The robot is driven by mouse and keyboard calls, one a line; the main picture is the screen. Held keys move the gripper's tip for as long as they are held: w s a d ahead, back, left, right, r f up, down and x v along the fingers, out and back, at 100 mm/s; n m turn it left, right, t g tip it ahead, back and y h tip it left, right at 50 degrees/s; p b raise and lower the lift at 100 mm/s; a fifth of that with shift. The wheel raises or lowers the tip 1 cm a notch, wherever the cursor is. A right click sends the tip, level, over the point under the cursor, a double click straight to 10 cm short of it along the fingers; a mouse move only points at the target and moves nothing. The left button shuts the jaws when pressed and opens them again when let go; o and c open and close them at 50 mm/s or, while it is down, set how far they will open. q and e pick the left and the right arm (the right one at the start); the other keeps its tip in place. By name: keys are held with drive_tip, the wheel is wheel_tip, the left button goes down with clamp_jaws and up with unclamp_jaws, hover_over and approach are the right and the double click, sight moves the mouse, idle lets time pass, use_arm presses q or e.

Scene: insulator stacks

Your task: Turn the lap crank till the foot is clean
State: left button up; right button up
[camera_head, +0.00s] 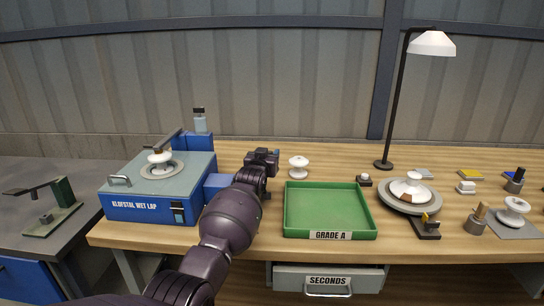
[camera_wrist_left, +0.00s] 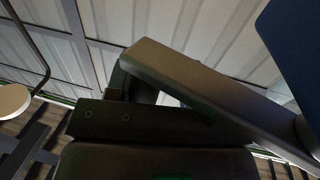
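The blue wet lap (camera_head: 150,208) stands at the left end of the wooden bench, with a grey top and a round plate (camera_head: 178,168). A white insulator (camera_head: 160,158) sits on the plate under a dark arm (camera_head: 168,141); its foot is hidden. My left gripper (camera_head: 264,157) is right of the lap, above the bench. In the left wrist view a grey bar (camera_wrist_left: 205,88) slants across close in front of the gripper; I cannot tell whether it is the crank. Whether the fingers hold anything is unclear. My right gripper is out of view.
A white insulator (camera_head: 298,167) stands behind the green GRADE A tray (camera_head: 290,211), which is empty. A turntable (camera_head: 394,205) with a white piece and a lamp (camera_head: 432,43) are at right. The SECONDS drawer (camera_head: 328,281) is below. My left arm crosses the bench front.

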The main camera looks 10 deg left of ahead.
use_arm(q)
drive_tip(key=shift+o, duration=0.8)
drive_tip(key=shift+a, duration=0.55)
drive_tip(key=shift+d, duration=0.1)
